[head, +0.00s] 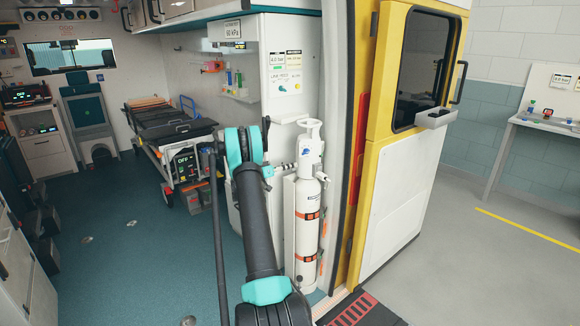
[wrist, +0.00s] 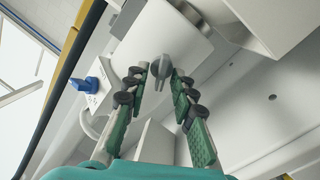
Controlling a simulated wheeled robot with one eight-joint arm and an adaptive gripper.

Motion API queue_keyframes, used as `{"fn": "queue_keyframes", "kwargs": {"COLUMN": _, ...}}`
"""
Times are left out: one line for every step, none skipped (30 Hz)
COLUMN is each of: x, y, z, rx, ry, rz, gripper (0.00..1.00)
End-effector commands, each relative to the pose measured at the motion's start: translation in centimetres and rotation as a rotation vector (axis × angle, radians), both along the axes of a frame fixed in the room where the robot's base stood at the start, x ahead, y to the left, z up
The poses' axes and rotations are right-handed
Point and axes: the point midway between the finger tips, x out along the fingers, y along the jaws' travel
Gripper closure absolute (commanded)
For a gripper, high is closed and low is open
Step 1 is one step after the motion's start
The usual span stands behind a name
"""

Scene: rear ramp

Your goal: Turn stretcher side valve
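In the wrist view a grey lever-like knob (wrist: 160,66) stands out from a pale rounded housing (wrist: 165,35). My gripper (wrist: 159,75) is open, its green-padded fingers on either side of this knob, with a gap showing on both sides. A blue valve handle (wrist: 87,85) sits on a white plate to the left, outside the fingers. In the head view my arm stands in front of the white cylinder area and hides most of the gripper. The stretcher (head: 170,130) stands inside the vehicle, left of my arm. I cannot tell which knob is the stretcher side valve.
A white gas cylinder (head: 307,220) with a handwheel (head: 309,126) stands upright beside my arm. The yellow door (head: 400,150) is open on the right. The blue-green floor (head: 130,255) at left is mostly clear.

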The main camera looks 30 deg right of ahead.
Motion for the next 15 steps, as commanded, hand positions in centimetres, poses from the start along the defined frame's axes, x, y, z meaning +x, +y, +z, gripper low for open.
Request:
{"fn": "queue_keyframes", "kwargs": {"x": -0.06, "y": 0.01, "z": 0.02, "rx": -0.001, "ry": 0.0, "rz": -0.002, "gripper": 0.86}}
{"fn": "queue_keyframes", "kwargs": {"x": -0.07, "y": 0.02, "z": 0.01, "rx": -0.001, "ry": 0.0, "rz": -0.002, "gripper": 0.9}}
{"fn": "queue_keyframes", "kwargs": {"x": -0.08, "y": 0.02, "z": 0.02, "rx": -0.001, "ry": 0.0, "rz": -0.002, "gripper": 0.95}}
{"fn": "queue_keyframes", "kwargs": {"x": -0.09, "y": 0.02, "z": 0.02, "rx": -0.001, "ry": 0.0, "rz": -0.003, "gripper": 0.99}}
{"fn": "queue_keyframes", "kwargs": {"x": -0.09, "y": 0.02, "z": 0.02, "rx": -0.001, "ry": 0.0, "rz": -0.003, "gripper": 1.0}}
{"fn": "queue_keyframes", "kwargs": {"x": -0.1, "y": 0.02, "z": 0.03, "rx": -0.001, "ry": 0.0, "rz": -0.003, "gripper": 1.0}}
{"fn": "queue_keyframes", "kwargs": {"x": -0.11, "y": 0.02, "z": 0.03, "rx": 0.0, "ry": 0.001, "rz": -0.003, "gripper": 1.0}}
{"fn": "queue_keyframes", "kwargs": {"x": -0.11, "y": 0.02, "z": 0.03, "rx": 0.0, "ry": 0.001, "rz": -0.003, "gripper": 1.0}}
{"fn": "queue_keyframes", "kwargs": {"x": -0.12, "y": 0.02, "z": 0.04, "rx": 0.0, "ry": 0.003, "rz": -0.003, "gripper": 1.0}}
{"fn": "queue_keyframes", "kwargs": {"x": -0.12, "y": 0.02, "z": 0.04, "rx": 0.0, "ry": 0.006, "rz": -0.004, "gripper": 1.0}}
{"fn": "queue_keyframes", "kwargs": {"x": -0.12, "y": 0.02, "z": 0.04, "rx": 0.0, "ry": 0.01, "rz": -0.004, "gripper": 1.0}}
{"fn": "queue_keyframes", "kwargs": {"x": -0.13, "y": 0.03, "z": 0.03, "rx": 0.001, "ry": 0.018, "rz": -0.004, "gripper": 1.0}}
{"fn": "queue_keyframes", "kwargs": {"x": -0.13, "y": 0.03, "z": 0.03, "rx": 0.001, "ry": 0.025, "rz": -0.004, "gripper": 1.0}}
{"fn": "queue_keyframes", "kwargs": {"x": -0.13, "y": 0.03, "z": 0.03, "rx": 0.002, "ry": 0.033, "rz": -0.004, "gripper": 1.0}}
{"fn": "queue_keyframes", "kwargs": {"x": -0.13, "y": 0.03, "z": 0.03, "rx": 0.003, "ry": 0.046, "rz": -0.004, "gripper": 1.0}}
